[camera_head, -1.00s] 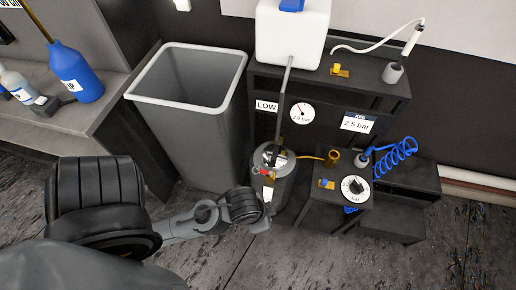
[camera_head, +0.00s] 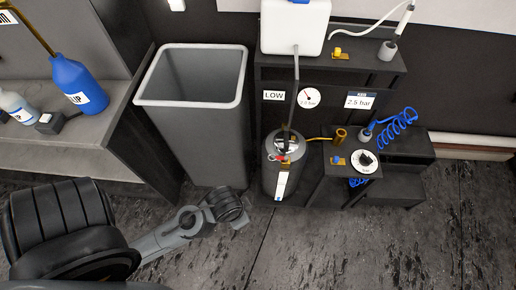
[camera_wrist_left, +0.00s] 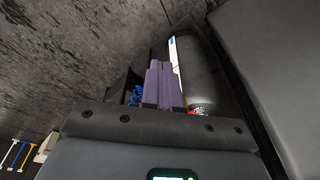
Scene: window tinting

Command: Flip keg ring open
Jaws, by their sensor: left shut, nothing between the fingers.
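The dark grey keg (camera_head: 272,182) stands upright on the floor in front of the black stand, with a pale label strip on its front. Its shiny top (camera_head: 287,145) has a small red part. The ring is too small to make out. My left gripper (camera_head: 240,224) is shut and empty, low and to the left of the keg, apart from it. In the left wrist view its closed fingers (camera_wrist_left: 163,85) point toward the keg (camera_wrist_left: 203,70), which shows just right of them. My right gripper is not in view.
A tall grey bin (camera_head: 205,125) stands left of the keg. The black stand (camera_head: 385,75) behind carries a white tank (camera_head: 293,28) and gauges. Front floor is open.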

